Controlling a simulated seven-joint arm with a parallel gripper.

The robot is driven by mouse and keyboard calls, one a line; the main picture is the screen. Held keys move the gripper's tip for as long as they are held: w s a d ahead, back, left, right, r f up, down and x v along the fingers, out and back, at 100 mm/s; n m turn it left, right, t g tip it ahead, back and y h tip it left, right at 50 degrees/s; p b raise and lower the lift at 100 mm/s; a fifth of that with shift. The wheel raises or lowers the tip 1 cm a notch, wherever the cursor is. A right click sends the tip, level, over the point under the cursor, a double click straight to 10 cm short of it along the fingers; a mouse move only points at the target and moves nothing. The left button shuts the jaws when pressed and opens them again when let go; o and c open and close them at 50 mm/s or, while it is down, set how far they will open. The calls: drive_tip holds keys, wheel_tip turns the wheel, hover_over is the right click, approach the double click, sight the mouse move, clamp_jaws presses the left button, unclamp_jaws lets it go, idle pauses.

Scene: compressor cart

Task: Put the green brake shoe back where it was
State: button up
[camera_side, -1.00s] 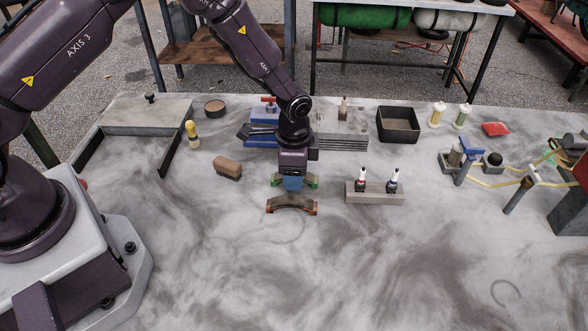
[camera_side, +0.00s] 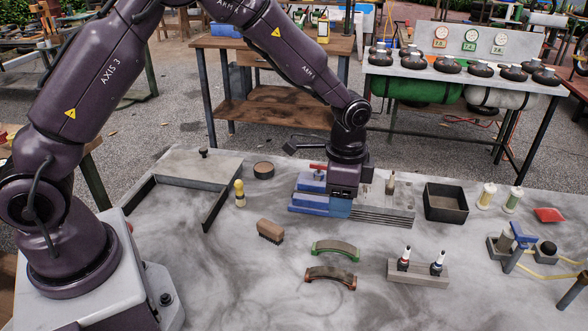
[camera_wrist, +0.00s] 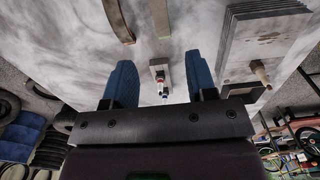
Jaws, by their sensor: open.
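The green brake shoe (camera_side: 335,249), a curved piece with green ends, lies on the grey bench in the side view. A similar brake shoe with reddish-brown ends (camera_side: 330,276) lies just in front of it, apart from it. My gripper (camera_side: 338,208) is above and behind the green shoe, in front of the blue vise, touching neither shoe. In the wrist view my gripper (camera_wrist: 160,78) has its blue fingers spread wide with nothing held.
A block with two spark plugs (camera_side: 418,273) stands right of the shoes. A brush (camera_side: 270,231) lies to their left. Behind are the blue vise (camera_side: 308,203), a stack of plates (camera_side: 388,212) and a black tray (camera_side: 445,203). The bench front is mostly clear.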

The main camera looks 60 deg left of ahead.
drive_tip(key=s+a+r+n+t, duration=0.1)
drive_tip(key=s+a+r+n, duration=0.1)
drive_tip(key=s+r, duration=0.5)
drive_tip(key=s+a+r+n+t, duration=0.2)
drive_tip(key=s+a+r, duration=0.1)
drive_tip(key=r, duration=0.7)
drive_tip(key=s+a+r+n+t, duration=0.1)
drive_tip(key=s+r+n, duration=0.1)
drive_tip(key=s, duration=0.4)
drive_tip(key=s+a+r+n+t, duration=0.1)
drive_tip(key=s+r+n, duration=0.1)
drive_tip(key=s, duration=0.5)
drive_tip(key=shift+s+r+n+t, duration=0.15)
drive_tip(key=shift+s+n+t, duration=0.15)
drive_tip(key=shift+n, duration=0.2)
